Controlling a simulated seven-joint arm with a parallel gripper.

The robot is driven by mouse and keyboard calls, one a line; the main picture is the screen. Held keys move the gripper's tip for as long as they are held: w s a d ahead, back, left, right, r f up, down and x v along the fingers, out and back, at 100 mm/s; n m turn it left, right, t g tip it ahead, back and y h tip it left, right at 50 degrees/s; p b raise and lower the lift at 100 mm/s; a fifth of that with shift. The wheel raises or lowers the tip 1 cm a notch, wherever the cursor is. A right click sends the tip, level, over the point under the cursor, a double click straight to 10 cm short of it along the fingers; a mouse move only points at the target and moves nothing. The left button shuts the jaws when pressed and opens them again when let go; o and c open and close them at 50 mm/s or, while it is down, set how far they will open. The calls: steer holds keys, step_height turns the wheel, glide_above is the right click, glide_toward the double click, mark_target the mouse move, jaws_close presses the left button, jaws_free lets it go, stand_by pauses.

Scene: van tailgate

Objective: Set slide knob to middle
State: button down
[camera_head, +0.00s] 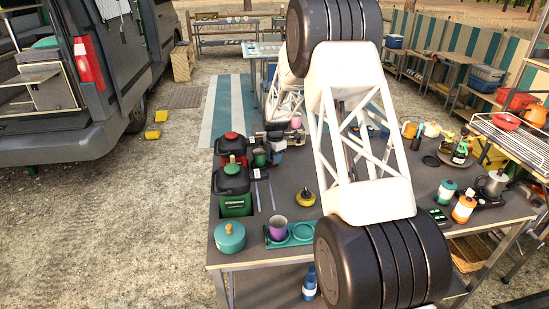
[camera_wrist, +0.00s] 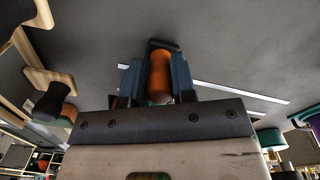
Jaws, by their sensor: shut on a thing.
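In the wrist view, an orange rounded cylinder (camera_wrist: 160,80), which looks like the slide knob, sits between the two blue-grey fingers of my gripper (camera_wrist: 158,70). The fingers are shut on it from both sides. A dark piece shows just beyond its top. A thin pale strip (camera_wrist: 240,93) runs across the grey surface to the right of the fingers; I cannot tell whether it is the knob's track. In the head view my arm covers much of the table (camera_head: 300,190), and I cannot make out the knob or fingertips clearly. The knob's position along its travel cannot be judged.
A teal pot (camera_head: 229,237), a purple mug (camera_head: 278,228) by a teal tray (camera_head: 302,232) and a yellow-black item (camera_head: 305,198) are near the front. Bottles and a kettle (camera_head: 495,181) crowd the right.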

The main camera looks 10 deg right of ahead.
steer(key=shift+s, duration=5.5)
steer(key=c, duration=0.9)
jaws_free()
steer(key=shift+r, duration=3.9)
